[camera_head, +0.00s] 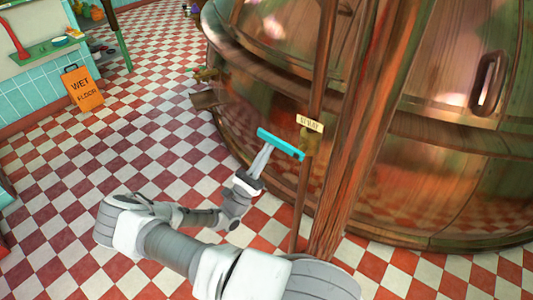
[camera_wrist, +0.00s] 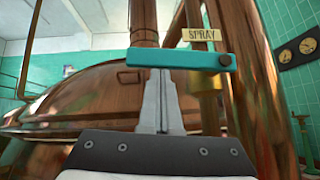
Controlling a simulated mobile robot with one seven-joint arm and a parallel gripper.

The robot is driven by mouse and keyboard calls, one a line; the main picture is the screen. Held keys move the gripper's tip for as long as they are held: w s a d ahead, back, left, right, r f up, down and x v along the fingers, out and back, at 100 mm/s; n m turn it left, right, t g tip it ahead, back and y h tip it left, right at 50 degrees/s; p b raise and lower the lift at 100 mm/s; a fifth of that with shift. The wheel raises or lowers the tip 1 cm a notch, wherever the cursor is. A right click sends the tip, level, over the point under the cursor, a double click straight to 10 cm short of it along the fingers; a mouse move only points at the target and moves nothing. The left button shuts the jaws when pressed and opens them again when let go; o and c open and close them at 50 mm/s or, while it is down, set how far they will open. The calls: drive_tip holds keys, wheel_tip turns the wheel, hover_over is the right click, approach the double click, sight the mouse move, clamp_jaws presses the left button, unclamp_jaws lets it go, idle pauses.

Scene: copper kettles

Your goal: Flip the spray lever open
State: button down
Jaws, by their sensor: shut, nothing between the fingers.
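The spray lever is a turquoise bar (camera_head: 281,144) on a brass fitting (camera_head: 307,143) at a copper pipe, under a cream tag reading SPRAY (camera_wrist: 202,34). In the wrist view the lever (camera_wrist: 180,59) lies nearly level, with its dark pivot bolt at the right end and its free end to the left. My gripper (camera_head: 266,149) is shut and empty. Its fingertips (camera_wrist: 158,72) reach up to the lever's lower edge, left of the pivot; I cannot tell whether they touch it. The lever hides whatever lies directly behind it.
A large copper kettle (camera_head: 260,95) stands behind the lever. A thick copper post (camera_head: 355,130) rises just right of the fitting. An orange wet floor sign (camera_head: 84,89) stands at the far left. The checkered floor (camera_head: 130,160) left of my arm is clear.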

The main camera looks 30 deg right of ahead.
sight(268, 138)
drive_tip(key=r+m+g, duration=0.1)
drive_tip(key=m+g, duration=0.1)
drive_tip(key=m, duration=0.1)
drive_tip(key=r+m+g, duration=0.1)
drive_tip(key=m+g, duration=0.1)
drive_tip(key=g, duration=0.1)
drive_tip(key=r+m+g+p, duration=0.1)
drive_tip(key=m+g, duration=0.2)
drive_tip(key=shift+w+a+r+m+y, duration=0.1)
drive_tip(key=shift+w+r+m+y, duration=0.2)
drive_tip(key=r+m+g+y, duration=0.1)
drive_tip(key=m, duration=0.1)
drive_tip(key=r+m+g+y+p, duration=0.1)
drive_tip(key=m+g, duration=0.1)
drive_tip(key=r+m+g+y+p, duration=0.1)
drive_tip(key=r+m, duration=0.1)
drive_tip(key=m, duration=0.1)
drive_tip(key=shift+s+g, duration=0.4)
drive_tip(key=s+d+r+m+y+p, duration=0.1)
drive_tip(key=s+r+m+y+p, duration=0.3)
drive_tip(key=m+y+p, duration=0.2)
drive_tip(key=shift+s+d+r+m+g+y, duration=0.15)
drive_tip(key=shift+s+d+m+g+y, duration=0.2)
drive_tip(key=shift+m, duration=0.65)
drive_tip(key=shift+d, duration=0.1)
